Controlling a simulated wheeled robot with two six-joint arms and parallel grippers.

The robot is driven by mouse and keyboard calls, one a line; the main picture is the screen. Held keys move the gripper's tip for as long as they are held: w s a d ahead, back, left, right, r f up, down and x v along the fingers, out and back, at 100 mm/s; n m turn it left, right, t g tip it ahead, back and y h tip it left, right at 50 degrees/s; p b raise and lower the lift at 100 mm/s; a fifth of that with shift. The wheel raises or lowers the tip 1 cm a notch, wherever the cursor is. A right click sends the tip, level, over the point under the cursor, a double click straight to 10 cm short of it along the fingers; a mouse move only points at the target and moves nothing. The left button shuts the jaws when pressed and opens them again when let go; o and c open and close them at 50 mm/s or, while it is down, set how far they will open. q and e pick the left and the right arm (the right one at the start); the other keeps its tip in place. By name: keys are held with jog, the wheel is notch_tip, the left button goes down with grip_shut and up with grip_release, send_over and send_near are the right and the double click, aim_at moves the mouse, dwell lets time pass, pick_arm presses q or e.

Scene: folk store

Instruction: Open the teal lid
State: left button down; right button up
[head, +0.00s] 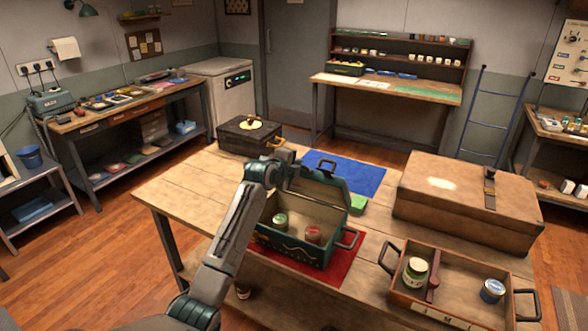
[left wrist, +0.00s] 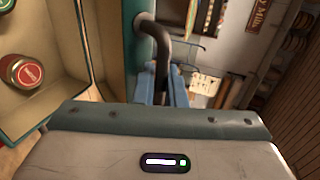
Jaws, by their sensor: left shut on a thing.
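The teal box (head: 290,246) sits on the red mat (head: 342,270) at the middle of the table. Its teal lid (head: 335,187) stands raised at the back edge, so the inside is exposed. A green-topped jar (head: 281,220) and a red-topped jar (head: 313,233) are inside; the red one also shows in the left wrist view (left wrist: 27,74). My left gripper (left wrist: 160,85) is shut on the lid's dark handle (left wrist: 160,38). In the head view the handle (head: 326,164) shows above the lid, and my left wrist partly covers the lid's left side. My right gripper is out of view.
A wooden tray (head: 440,305) with two jars stands at front right, near a large brown case (head: 470,200). A black case (head: 235,136) stands at the back left corner.

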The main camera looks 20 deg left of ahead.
pick_arm(q)
jog(key=c, duration=1.6)
grip_release()
jog(key=shift+s, duration=0.15)
jog(key=shift+b+v, duration=1.75)
jog(key=shift+v, duration=3.6)
